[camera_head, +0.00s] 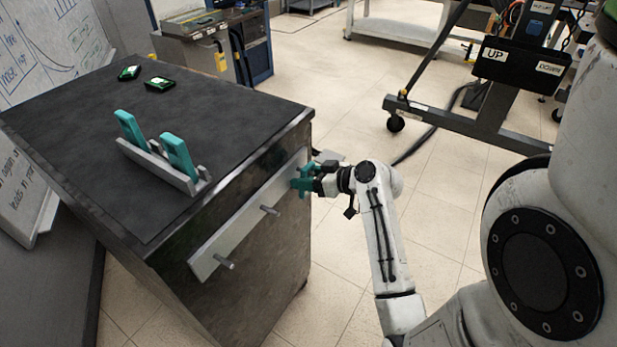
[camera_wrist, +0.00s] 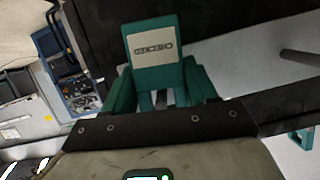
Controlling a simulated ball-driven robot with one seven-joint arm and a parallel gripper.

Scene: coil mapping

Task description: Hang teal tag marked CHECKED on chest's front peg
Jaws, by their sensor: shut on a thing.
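My gripper (camera_head: 309,178) is at the right end of the pale rail (camera_head: 243,218) on the chest's front. In the wrist view, my gripper's teal fingers (camera_wrist: 160,90) are shut on a teal tag (camera_wrist: 152,70). Its pale label reads CHECKED upside down. In the head view the tag is hard to tell from the teal fingers. Two pegs show clear of my gripper, one mid-rail (camera_head: 270,210) and one at the near end (camera_head: 225,262). I cannot tell whether the tag is around a peg at my gripper. One bare peg also shows in the wrist view (camera_wrist: 300,57).
On the chest's dark top (camera_head: 85,115) stands a grey rack (camera_head: 160,168) with two teal pieces (camera_head: 178,155) upright in it. Two small green-and-black devices (camera_head: 158,83) lie further back. A wheeled black frame (camera_head: 470,125) stands beyond; the floor right of the chest is open.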

